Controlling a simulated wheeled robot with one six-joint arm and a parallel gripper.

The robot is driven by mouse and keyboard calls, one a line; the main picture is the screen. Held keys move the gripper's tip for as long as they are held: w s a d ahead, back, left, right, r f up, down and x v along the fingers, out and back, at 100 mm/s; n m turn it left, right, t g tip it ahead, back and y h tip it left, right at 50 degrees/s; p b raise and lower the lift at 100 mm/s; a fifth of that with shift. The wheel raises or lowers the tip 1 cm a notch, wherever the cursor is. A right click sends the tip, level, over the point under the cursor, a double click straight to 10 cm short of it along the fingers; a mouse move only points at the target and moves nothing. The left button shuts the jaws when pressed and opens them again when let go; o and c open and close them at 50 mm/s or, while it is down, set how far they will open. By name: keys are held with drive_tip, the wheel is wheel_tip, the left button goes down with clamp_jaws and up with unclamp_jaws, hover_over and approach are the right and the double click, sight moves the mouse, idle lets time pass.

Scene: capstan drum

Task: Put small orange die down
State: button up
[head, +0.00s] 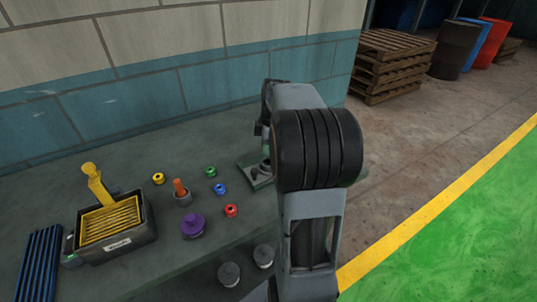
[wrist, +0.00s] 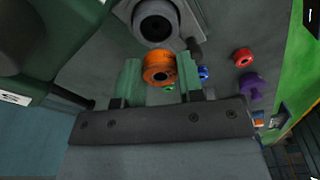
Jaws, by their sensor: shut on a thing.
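In the wrist view, my gripper (wrist: 160,72) has its two green fingers shut on the small orange die (wrist: 159,66), a short round piece with a dark hole in its face. The die is held between the fingertips, close to a grey round part with a dark centre (wrist: 155,27). I cannot tell whether the die touches that part. In the head view my own arm hides the die and most of the gripper. A green plate (head: 247,168) with a grey part on it shows just left of my arm on the bench.
Yellow (head: 158,178), green (head: 210,171), blue (head: 220,188) and red (head: 231,210) dies stand on the bench (head: 140,160). Nearby are a purple knobbed piece (head: 192,226), an orange-handled peg in a cup (head: 181,188), a black tray (head: 135,243) and two grey pieces (head: 229,273).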

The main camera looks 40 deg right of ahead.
sight(269, 164)
drive_tip(key=shift+d+f, duration=0.2)
drive_tip(key=shift+f, duration=1.55)
drive_tip(key=shift+f+b, duration=0.35)
drive_tip(key=o, duration=1)
drive_tip(key=shift+c, duration=0.2)
drive_tip(key=shift+r, duration=0.1)
